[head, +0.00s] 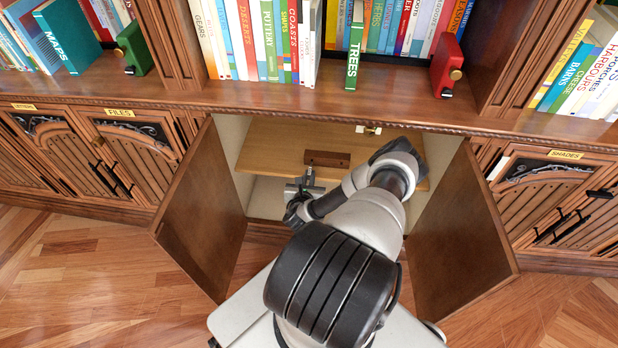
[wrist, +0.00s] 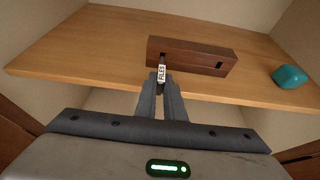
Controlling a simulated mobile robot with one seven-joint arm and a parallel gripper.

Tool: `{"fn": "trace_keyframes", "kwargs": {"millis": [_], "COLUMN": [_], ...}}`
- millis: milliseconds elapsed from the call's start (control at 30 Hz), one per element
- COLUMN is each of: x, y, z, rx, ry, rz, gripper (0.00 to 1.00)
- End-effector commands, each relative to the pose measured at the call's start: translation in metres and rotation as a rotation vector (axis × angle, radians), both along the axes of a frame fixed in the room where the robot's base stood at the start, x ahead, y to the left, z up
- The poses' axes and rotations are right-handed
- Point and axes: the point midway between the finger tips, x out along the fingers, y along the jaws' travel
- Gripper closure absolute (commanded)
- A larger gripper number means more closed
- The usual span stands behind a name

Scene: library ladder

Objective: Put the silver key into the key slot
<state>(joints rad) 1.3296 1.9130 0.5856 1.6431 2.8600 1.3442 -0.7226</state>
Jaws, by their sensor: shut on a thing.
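My gripper (wrist: 162,88) is shut on a small key with a white tag reading FILES (wrist: 161,73). The key points forward to the dark wooden key block (wrist: 205,57), at the left part of its front face. A dark slot (wrist: 220,65) shows at the right of that face. The key's far end is small and dark, so I cannot tell whether it is inside a slot or only close to it. In the head view, my gripper (head: 305,187) is inside the open cabinet, just in front of the block (head: 327,159); the key is hard to make out there.
The block stands on a light wooden shelf (head: 270,140). A teal object (wrist: 290,76) lies at the shelf's right. Open cabinet doors stand on the left (head: 205,210) and right (head: 460,235) of my arm. Bookshelves are above; floor is free in front.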

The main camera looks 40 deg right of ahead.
Motion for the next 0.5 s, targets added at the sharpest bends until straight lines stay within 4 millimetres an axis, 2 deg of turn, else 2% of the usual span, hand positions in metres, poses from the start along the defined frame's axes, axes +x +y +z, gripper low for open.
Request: {"fn": "trace_keyframes", "kwargs": {"millis": [500], "x": [0.0079], "y": [-0.0106], "z": [0.0003], "rx": [-0.001], "ry": [0.000], "rz": [-0.001], "gripper": [1.00]}}
